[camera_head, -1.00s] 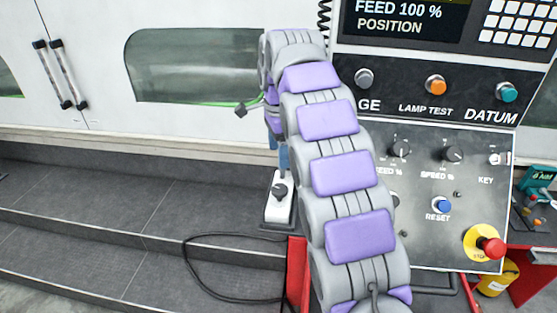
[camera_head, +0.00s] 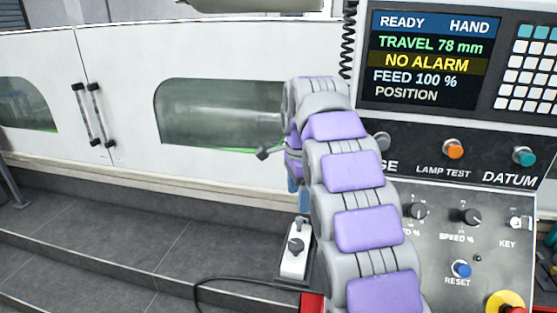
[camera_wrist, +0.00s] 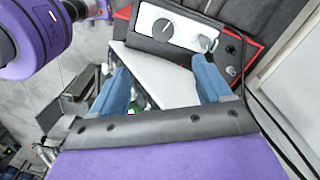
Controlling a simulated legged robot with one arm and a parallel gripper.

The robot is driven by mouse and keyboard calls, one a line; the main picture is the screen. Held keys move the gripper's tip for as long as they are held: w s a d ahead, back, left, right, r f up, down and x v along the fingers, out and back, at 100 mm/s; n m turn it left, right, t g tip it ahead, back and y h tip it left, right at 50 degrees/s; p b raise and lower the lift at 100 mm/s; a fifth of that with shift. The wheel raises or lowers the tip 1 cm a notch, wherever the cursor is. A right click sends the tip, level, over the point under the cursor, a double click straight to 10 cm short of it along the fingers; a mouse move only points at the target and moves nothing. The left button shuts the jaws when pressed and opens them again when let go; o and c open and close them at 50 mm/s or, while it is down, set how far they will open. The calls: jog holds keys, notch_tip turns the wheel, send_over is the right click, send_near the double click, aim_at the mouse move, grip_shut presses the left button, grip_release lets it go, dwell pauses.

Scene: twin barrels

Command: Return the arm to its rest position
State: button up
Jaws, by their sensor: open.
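My arm (camera_head: 352,170), grey with purple pads, reaches up from the bottom right and bends down at its far end, in front of the white machine. My gripper (camera_wrist: 158,66) shows two blue fingers set apart in the wrist view. A white slanted surface shows between and beyond them; I cannot tell whether they touch it. In the head view only a bit of blue finger (camera_head: 293,186) shows below the wrist. It hangs just above a white knobbed box (camera_head: 296,250), which also shows ahead of the fingers in the wrist view (camera_wrist: 172,28).
The control panel (camera_head: 440,165) stands close to the right of my arm. The machine's white doors (camera_head: 120,70) are behind. A black cable (camera_head: 235,280) runs from the box over the dark tiled steps (camera_head: 130,235). The space left of my arm is free.

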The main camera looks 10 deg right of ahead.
jog(key=s+d+f+n+b, duration=0.1)
jog(key=s+f+n+b, duration=0.4)
jog(key=s+f, duration=0.5)
jog(key=s+d+f+n+g+b, duration=0.1)
jog(key=s+f+n+b, duration=0.4)
jog(key=s+f, duration=0.6)
jog(key=s+d+f+n+b, duration=0.1)
jog(key=s+f+n+b, duration=0.5)
jog(key=s, duration=1.5)
notch_tip(320, 180, down, 5)
jog(key=b, duration=0.3)
jog(key=shift+s+g, duration=0.4)
jog(key=shift+c, duration=0.3)
dwell(0.5)
